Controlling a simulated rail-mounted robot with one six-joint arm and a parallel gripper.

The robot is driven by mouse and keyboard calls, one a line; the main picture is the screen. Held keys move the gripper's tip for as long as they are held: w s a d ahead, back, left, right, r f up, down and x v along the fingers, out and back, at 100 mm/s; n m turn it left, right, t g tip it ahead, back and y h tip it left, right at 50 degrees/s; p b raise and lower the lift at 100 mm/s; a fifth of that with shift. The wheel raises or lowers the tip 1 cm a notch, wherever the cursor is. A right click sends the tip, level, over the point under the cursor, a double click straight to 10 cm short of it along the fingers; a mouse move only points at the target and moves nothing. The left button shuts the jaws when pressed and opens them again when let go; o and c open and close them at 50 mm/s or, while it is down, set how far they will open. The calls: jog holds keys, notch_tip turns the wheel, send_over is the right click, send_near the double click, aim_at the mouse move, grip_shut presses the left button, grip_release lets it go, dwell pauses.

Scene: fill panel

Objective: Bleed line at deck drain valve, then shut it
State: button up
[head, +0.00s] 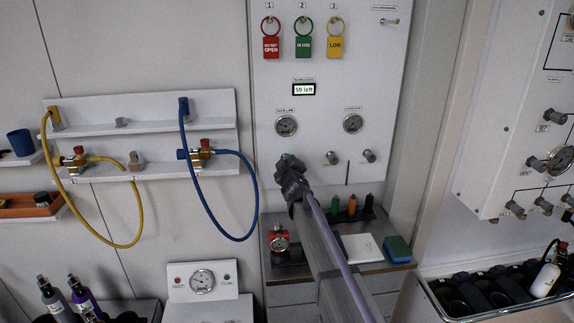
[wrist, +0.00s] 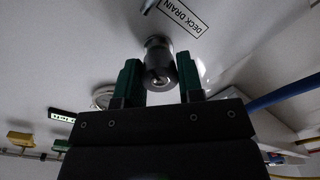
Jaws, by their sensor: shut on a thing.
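The deck drain valve (wrist: 158,62) is a round metal knob on the white panel, below the label DECK DRAIN (wrist: 182,17) in the wrist view. My gripper (wrist: 160,80) has its green-tipped fingers on either side of the knob and is shut on it. In the head view my gripper (head: 288,163) is against the panel (head: 410,20), below the left gauge (head: 286,125), and hides the valve. A small display (head: 304,90) above the gauges seems to read "59 left".
Two more knobs (head: 331,158) (head: 369,156) sit right of my gripper. Red, green and yellow tags (head: 303,46) hang above. A blue hose (head: 246,222) loops close on the left. A shelf (head: 310,273) with bottles, a red-framed gauge and a sponge lies below.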

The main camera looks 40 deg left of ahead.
dwell(0.4)
jog(key=o, duration=0.9)
jog(key=v, duration=1)
jog(key=shift+s+d, duration=0.3)
